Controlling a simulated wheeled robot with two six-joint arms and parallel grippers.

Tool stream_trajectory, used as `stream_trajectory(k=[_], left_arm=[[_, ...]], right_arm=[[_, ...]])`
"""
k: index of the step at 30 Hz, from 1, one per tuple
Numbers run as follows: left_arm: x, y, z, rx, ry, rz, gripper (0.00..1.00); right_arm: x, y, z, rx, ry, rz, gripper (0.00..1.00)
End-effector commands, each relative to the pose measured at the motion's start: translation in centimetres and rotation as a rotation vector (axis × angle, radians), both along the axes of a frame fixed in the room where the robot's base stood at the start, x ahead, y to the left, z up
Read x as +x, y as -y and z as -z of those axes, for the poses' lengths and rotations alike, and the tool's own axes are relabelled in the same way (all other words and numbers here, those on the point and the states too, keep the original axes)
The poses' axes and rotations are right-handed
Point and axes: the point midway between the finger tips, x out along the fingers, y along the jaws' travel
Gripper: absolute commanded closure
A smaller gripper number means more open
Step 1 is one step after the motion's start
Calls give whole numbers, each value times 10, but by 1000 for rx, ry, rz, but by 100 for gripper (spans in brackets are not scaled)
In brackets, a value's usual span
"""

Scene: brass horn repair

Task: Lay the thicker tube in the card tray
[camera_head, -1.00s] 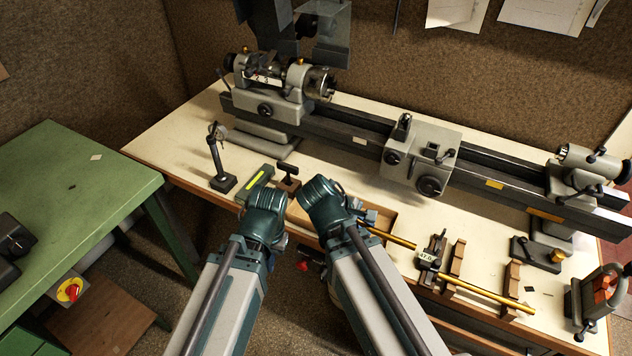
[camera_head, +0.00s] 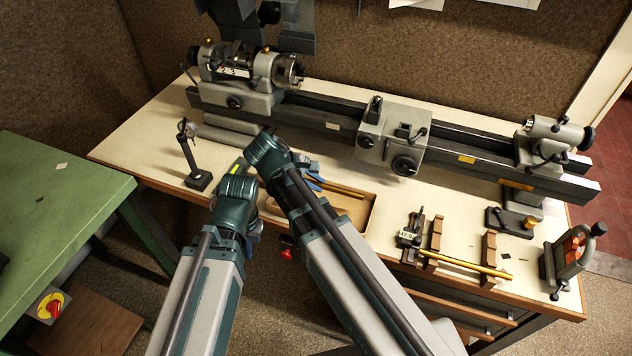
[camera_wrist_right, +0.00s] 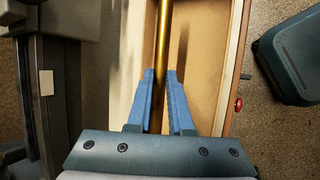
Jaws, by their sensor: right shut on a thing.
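A brass tube (camera_wrist_right: 163,50) is between the blue fingers of my right gripper (camera_wrist_right: 160,85) in the right wrist view. The gripper is shut on it. In the head view the held tube (camera_head: 342,188) is over the open card tray (camera_head: 357,209), and its near end is hidden by my right gripper (camera_head: 313,178). A shadow beside it in the wrist view suggests it is above the tray floor (camera_wrist_right: 208,55). A second brass tube (camera_head: 465,264) lies across wooden blocks to the right. My left gripper (camera_head: 256,232) is mostly hidden by its own arm.
A lathe (camera_head: 330,122) runs along the back of the bench. A dial stand (camera_head: 195,165) is left of my arms. A red-marked clamp tool (camera_head: 570,258) is at the far right.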

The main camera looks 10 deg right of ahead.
Motion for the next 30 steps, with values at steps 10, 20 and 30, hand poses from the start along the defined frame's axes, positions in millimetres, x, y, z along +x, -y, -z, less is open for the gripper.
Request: stream_trajectory(k=[10,20,30], left_arm=[[0,0,20,0,0,0,100],[0,0,51,0,0,0,100],[0,0,75,0,0,0,100]], right_arm=[[0,0,20,0,0,0,100],[0,0,51,0,0,0,100],[0,0,75,0,0,0,100]])
